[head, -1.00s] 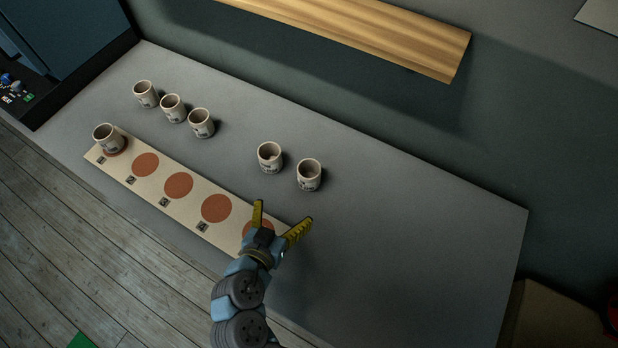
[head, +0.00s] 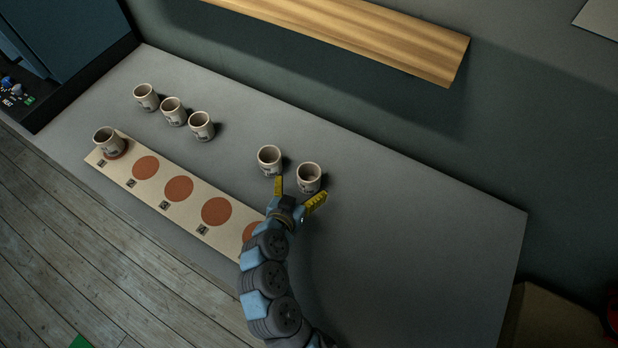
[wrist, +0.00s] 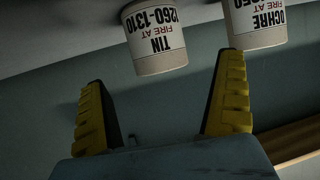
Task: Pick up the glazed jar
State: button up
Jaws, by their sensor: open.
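Several similar cream jars with printed labels stand upright on the grey table; I cannot tell which is the glazed one. The two nearest my gripper are a left jar (head: 269,160) and a right jar (head: 309,177). My gripper (head: 297,190) is open and empty, its yellow fingers just short of the right jar. The wrist view is upside down. There a jar labelled TIN, FIRE AT 1260-1310 (wrist: 155,38) lies beyond the finger gap, apart from both fingers. A jar labelled OCHRE (wrist: 257,25) shows to its right, partly cut off.
A cream board (head: 190,212) with numbered brown discs lies along the table's front edge. One jar (head: 108,142) stands on its first disc. Three more jars (head: 172,111) stand at the back left. A wooden shelf (head: 370,35) is behind. The table's right side (head: 420,250) is clear.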

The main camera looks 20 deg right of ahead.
aim_at(312, 168)
jog(key=shift+x, duration=2.95)
jog(key=shift+r, duration=0.1)
jog(key=c, duration=1.3)
jog(key=shift+c, duration=0.2)
